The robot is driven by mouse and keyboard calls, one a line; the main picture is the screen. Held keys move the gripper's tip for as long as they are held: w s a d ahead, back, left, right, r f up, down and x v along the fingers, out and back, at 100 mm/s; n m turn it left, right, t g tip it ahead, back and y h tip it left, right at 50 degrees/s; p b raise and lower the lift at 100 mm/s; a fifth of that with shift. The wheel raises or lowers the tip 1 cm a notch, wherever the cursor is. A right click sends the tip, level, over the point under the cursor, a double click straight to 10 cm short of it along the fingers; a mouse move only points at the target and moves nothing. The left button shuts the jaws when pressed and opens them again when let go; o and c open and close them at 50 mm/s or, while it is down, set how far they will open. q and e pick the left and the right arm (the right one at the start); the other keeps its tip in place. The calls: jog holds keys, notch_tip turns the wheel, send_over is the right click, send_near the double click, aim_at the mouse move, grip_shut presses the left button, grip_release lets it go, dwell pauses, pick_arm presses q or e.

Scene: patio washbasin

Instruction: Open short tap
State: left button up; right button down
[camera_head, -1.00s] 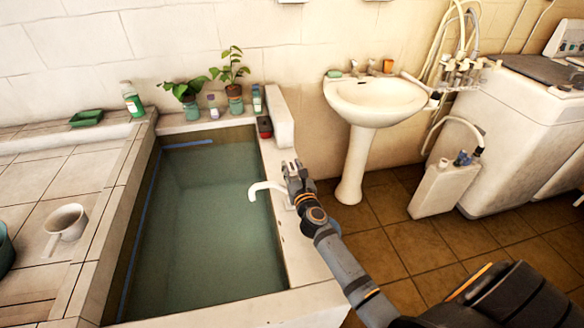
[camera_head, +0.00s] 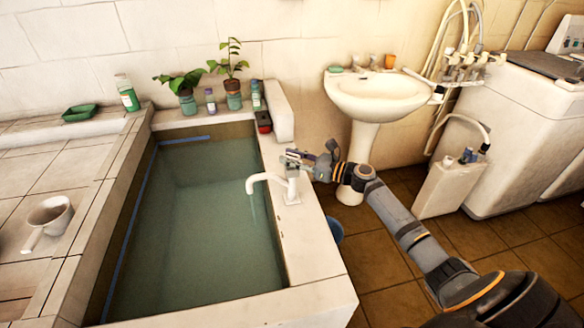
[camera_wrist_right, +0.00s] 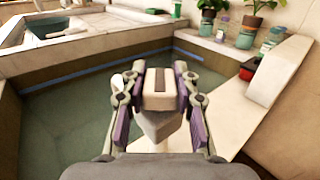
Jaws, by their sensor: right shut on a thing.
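The short tap (camera_head: 268,180) is white and stands on the right rim of the water-filled basin. Its curved spout points left over the water. A faint pale streak shows under the spout, and I cannot tell for certain whether it is running water. My right gripper (camera_head: 297,159) reaches in from the right at the top of the tap. In the wrist view, my right gripper (camera_wrist_right: 158,105) has its fingers on both sides of the pale, dark-striped tap handle (camera_wrist_right: 160,90) and is shut on it. My left gripper is not in view.
The basin (camera_head: 318,262) has a wide pale rim. Potted plants (camera_head: 187,103), bottles and a red-and-black object (camera_head: 263,121) stand at its back. A pedestal sink (camera_head: 375,97) stands behind my right arm. A blue bucket (camera_head: 335,230) is beside the basin.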

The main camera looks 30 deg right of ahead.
aim_at(292, 156)
pick_arm(q)
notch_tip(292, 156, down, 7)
jog(key=b, duration=0.6)
pick_arm(e)
jog(key=n+g+y, duration=0.4)
jog(key=g, duration=0.1)
jog(key=shift+w+f+y, duration=0.15)
jog(key=shift+f+y, duration=0.05)
jog(key=shift+y, duration=0.1)
jog(key=n+g+y+b, duration=0.2)
jog(key=n+g+b, duration=0.1)
jog(key=g+b, duration=0.1)
jog(key=shift+r+b, duration=0.1)
jog(key=shift+b, duration=0.25)
jog(key=shift+n+g, duration=0.4)
jog(key=shift+g, duration=0.1)
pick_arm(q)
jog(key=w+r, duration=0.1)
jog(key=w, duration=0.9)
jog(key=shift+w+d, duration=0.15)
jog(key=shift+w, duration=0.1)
pick_arm(e)
jog(key=shift+r, duration=0.1)
jog(key=c, duration=1)
grip_release()
jog(key=shift+r, duration=0.1)
notch_tip(292, 156, up, 10)
jog(key=shift+f, duration=0.1)
